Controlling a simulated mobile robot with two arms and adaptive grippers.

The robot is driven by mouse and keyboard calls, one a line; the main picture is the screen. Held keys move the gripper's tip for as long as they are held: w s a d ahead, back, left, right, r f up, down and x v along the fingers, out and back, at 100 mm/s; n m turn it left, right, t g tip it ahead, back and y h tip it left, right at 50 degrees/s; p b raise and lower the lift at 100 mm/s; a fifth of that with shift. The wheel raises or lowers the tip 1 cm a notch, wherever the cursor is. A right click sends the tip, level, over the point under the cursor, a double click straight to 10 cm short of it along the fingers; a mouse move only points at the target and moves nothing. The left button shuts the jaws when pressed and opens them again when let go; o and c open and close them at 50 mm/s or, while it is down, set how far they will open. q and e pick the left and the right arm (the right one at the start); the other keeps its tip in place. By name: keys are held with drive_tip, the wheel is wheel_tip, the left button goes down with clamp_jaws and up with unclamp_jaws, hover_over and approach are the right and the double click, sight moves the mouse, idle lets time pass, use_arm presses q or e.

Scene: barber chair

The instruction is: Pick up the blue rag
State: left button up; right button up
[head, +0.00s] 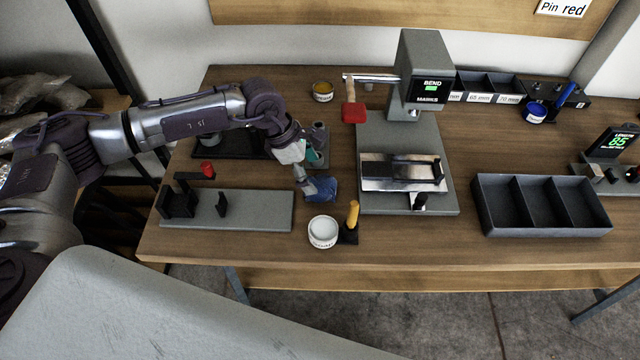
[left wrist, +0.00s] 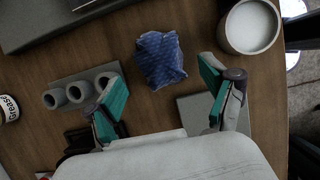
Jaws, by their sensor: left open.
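The blue rag (head: 321,189) lies crumpled on the wooden table, left of the grey press base in the head view. In the left wrist view the rag (left wrist: 160,59) sits ahead of and between the spread fingers, apart from both. My left gripper (head: 308,166) is above and just behind the rag, its fingers pointing down. In the left wrist view the left gripper (left wrist: 165,95) is open and empty, with teal finger pads. Part of the rag's far side is hidden by the gripper in the head view. My right gripper is not in view.
A white pot (head: 323,232) and a yellow-handled tool (head: 352,217) stand just in front of the rag. A grey fixture (head: 250,211) lies to its left. The press (head: 424,80) with a red-tipped lever stands right. A three-compartment tray (head: 490,222) is farther right.

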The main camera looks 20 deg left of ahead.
sight(322, 182)
use_arm(q)
drive_tip(key=x, duration=0.2)
drive_tip(key=d+p+x, duration=0.1)
drive_tip(key=x, duration=0.1)
drive_tip(key=shift+w, duration=0.15)
drive_tip(key=shift+d+f, duration=0.1)
drive_tip(key=shift+f, duration=0.2)
drive_tip(key=c, duration=1.2)
